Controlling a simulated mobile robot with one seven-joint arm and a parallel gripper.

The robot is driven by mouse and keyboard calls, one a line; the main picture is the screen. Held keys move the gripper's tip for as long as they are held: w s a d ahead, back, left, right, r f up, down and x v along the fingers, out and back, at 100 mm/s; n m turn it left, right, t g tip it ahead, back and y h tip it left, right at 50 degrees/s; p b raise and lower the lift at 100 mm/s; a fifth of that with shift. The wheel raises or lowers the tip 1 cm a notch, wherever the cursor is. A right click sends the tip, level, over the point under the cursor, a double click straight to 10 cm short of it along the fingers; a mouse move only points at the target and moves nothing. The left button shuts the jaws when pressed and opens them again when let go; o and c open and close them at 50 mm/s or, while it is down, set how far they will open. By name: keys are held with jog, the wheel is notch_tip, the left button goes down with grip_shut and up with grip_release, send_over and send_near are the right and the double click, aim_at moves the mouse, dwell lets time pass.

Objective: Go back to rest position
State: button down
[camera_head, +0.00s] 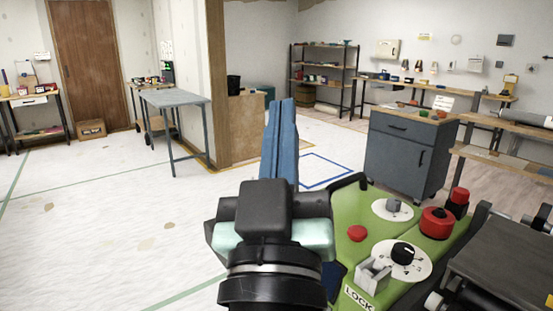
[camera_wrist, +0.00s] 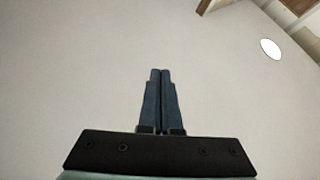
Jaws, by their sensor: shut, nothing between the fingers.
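My gripper (camera_head: 281,102) is raised in front of the head camera, its blue fingers pointing up. The fingers are shut together and hold nothing. The wrist view shows the same shut fingers (camera_wrist: 160,72) against a plain pale surface. In the head view my gripper stands just left of a green machine panel (camera_head: 340,225). The panel carries a red knob (camera_head: 437,222), a dial with a black knob (camera_head: 403,252), a smaller grey knob (camera_head: 393,205) and a red button (camera_head: 357,233). A metal latch piece (camera_head: 373,276) sits near the word LOCK. My wrist hides part of the panel's left side.
A grey cabinet (camera_head: 400,155) stands behind the panel. A grey table (camera_head: 173,98) is at the back left beside a wooden-edged wall (camera_head: 216,70). A shelf (camera_head: 322,75) and workbench (camera_head: 425,83) line the back. The floor at left (camera_head: 80,230) is clear. A white oval (camera_wrist: 271,49) shows in the wrist view.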

jog(key=s+r+m+t+y+p, duration=0.25)
jog(key=s+r, duration=0.45)
jog(key=r, duration=0.5)
notch_tip(320, 180, up, 22)
jog(key=p, duration=2.1)
jog(key=shift+a+n+h+p, duration=0.3)
jog(key=shift+n+h, duration=0.05)
jog(key=shift+n, duration=0.1)
